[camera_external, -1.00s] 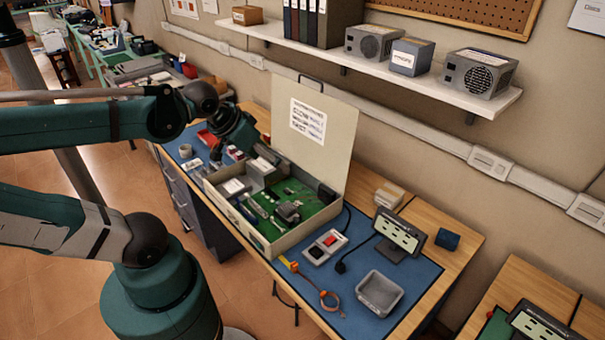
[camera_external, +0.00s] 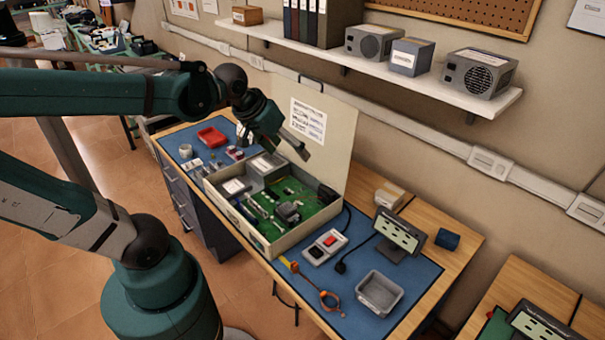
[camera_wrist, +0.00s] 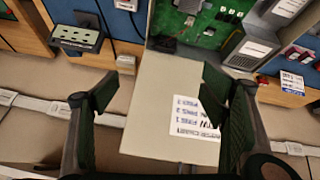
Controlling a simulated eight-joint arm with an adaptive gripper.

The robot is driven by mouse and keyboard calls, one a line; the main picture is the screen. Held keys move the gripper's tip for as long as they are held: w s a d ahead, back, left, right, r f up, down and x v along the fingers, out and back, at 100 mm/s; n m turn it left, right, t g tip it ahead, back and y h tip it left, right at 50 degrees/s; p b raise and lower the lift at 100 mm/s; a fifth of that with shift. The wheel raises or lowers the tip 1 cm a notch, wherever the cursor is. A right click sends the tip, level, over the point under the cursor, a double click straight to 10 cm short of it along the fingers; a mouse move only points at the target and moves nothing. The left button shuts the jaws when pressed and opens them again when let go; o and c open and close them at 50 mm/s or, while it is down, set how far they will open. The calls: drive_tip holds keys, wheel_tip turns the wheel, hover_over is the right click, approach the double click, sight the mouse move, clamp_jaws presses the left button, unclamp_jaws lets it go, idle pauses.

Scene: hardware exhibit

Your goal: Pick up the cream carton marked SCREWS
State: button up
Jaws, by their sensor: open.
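A small cream carton (camera_external: 389,194) stands on the bench right of the open case, behind the small display; its lettering is too small to read.
A grey tray (camera_external: 380,293) lies near the front. The wall shelf (camera_external: 440,80) is above.

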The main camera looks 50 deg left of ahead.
drive_tip(key=w+d+f+n+g+b, duration=0.15)
drive_tip(key=w+d+n, duration=0.35)
drive_tip(key=w, duration=0.9)
drive_tip(key=n+g+p, duration=0.3)
drive_tip(key=n+g, duration=0.2)
drive_tip(key=n, duration=0.6)
hover_over(390, 192)
drive_tip(key=f, duration=2.3)
drive_tip(key=shift+s+d+f, duration=0.1)
drive_tip(key=shift+d+f, duration=0.1)
drive_tip(key=shift+d, duration=0.05)
drive_tip(key=shift+w+a+f+n, duration=0.2)
drive_tip(key=shift+f+n, duration=0.1)
drive_tip(key=shift+f, duration=0.1)
drive_tip(key=shift+f, duration=1.3)
